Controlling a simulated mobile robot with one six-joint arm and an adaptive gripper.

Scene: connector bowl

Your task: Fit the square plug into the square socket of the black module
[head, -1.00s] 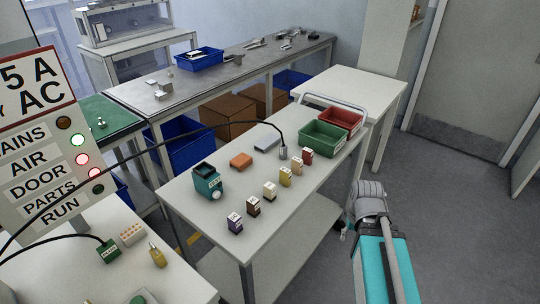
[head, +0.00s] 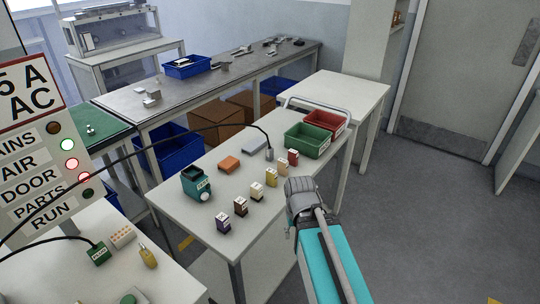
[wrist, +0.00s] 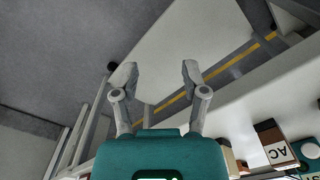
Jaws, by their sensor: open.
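My gripper (wrist: 157,82) is open and empty in the wrist view, above floor and a pale lower shelf beside the white table (head: 212,250). In the head view my arm is at the table's right edge, and its fingertips are not clear. A black cable arches over the table to a small grey end piece (head: 268,153) standing there. Another black cable ends in a green block (head: 99,253) on the front left table. I cannot tell which piece is the square plug. I cannot make out a black module or its square socket.
A row of small labelled blocks runs along the table, including purple (head: 223,222), brown (head: 240,206) and red (head: 292,157).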

